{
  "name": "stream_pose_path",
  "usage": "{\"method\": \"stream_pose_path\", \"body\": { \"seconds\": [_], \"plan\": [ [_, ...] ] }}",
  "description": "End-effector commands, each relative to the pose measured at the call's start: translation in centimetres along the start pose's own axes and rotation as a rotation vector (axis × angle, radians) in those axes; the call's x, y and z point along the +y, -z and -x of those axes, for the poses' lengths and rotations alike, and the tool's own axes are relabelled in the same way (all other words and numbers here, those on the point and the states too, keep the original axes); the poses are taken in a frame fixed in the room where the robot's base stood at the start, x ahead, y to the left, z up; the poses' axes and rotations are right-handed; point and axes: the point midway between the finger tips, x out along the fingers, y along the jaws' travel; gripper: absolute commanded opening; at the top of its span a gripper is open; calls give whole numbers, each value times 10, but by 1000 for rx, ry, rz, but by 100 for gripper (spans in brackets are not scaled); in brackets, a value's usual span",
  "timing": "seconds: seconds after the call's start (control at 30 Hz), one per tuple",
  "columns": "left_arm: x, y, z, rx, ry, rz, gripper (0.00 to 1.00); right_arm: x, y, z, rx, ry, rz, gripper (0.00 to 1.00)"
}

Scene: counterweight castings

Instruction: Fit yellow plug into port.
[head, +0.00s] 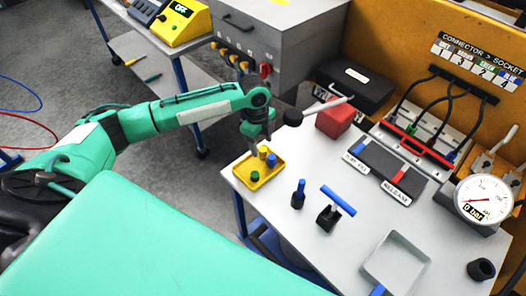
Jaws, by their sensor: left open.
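The yellow plug (262,152) stands in a small yellow tray (240,172) at the table's near left corner, with a blue plug (271,160) and a green plug (255,176) beside it. My left gripper (257,137) is open and points down just above the tray, close over the yellow plug. I cannot tell whether the fingers are around it. A strip of sockets (415,143) with cables lies at the back under the sign "CONNECTOR > SOCKET" (480,58). I cannot tell which opening is the port. My right gripper is not in view.
A blue peg (298,194) and a blue-handled clamp (330,212) stand right of the tray. A red block (335,118), black case (355,85), pedal plate (384,170), gauge (483,199) and grey tray (397,262) occupy the table.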

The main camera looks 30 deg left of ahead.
Motion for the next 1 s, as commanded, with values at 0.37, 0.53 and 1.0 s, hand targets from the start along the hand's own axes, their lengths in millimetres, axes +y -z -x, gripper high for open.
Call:
{"method": "stream_pose_path", "body": {
  "seconds": [0.37, 0.53, 1.0],
  "plan": [
    [-3, -1, -40, 0, -1, 0, 57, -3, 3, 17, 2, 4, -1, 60],
    [-3, -1, -40, 0, -1, 0, 57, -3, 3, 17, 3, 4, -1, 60],
    [-3, -1, -39, 0, -1, 0, 10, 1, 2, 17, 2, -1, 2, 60]
  ]
}}
